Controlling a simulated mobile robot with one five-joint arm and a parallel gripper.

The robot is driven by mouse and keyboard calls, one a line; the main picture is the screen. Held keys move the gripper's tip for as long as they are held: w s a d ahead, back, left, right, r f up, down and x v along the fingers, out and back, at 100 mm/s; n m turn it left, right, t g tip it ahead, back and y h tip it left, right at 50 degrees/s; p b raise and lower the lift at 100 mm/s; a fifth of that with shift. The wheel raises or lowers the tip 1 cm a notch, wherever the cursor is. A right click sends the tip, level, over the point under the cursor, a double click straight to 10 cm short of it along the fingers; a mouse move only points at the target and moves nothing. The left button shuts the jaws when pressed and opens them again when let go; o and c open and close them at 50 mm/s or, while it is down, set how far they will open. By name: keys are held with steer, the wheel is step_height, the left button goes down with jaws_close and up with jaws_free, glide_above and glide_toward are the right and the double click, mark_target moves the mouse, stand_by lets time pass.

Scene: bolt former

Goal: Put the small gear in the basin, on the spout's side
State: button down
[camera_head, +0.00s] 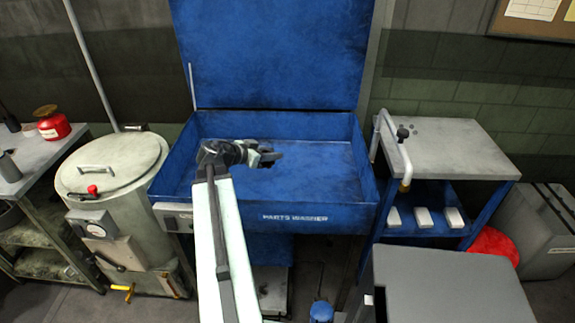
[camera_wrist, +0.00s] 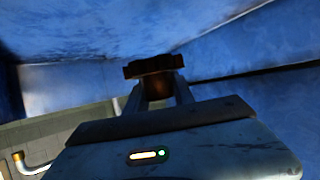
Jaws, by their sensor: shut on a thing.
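The blue basin (camera_head: 320,185), lettered "PARTS WASHER", stands in the middle of the head view with its lid up. A grey spout (camera_head: 396,148) with a brass tip rises at its right wall and bends down outside that wall. The spout also shows at the lower left of the wrist view (camera_wrist: 38,167). My gripper (camera_head: 268,156) is over the basin, left of its middle. In the wrist view its fingers are shut on a dark toothed piece, the small gear (camera_wrist: 152,67). The gear's height above the basin floor is hard to tell.
The raised lid (camera_head: 270,50) stands behind the basin. A grey-topped table (camera_head: 455,145) is on the right, a round lidded tank (camera_head: 112,165) on the left. A grey box top (camera_head: 445,285) is at front right. The basin floor right of my gripper looks clear.

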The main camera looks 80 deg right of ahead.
steer(key=s+d+f, duration=0.1)
steer(key=s+d, duration=0.6)
steer(key=s, duration=0.1)
steer(key=shift+w+f+b, duration=0.2)
steer(key=shift+f+b, duration=2.05)
steer(key=shift+b, duration=0.4)
steer(key=shift+f, duration=0.15)
steer(key=c, duration=1.1)
jaws_free()
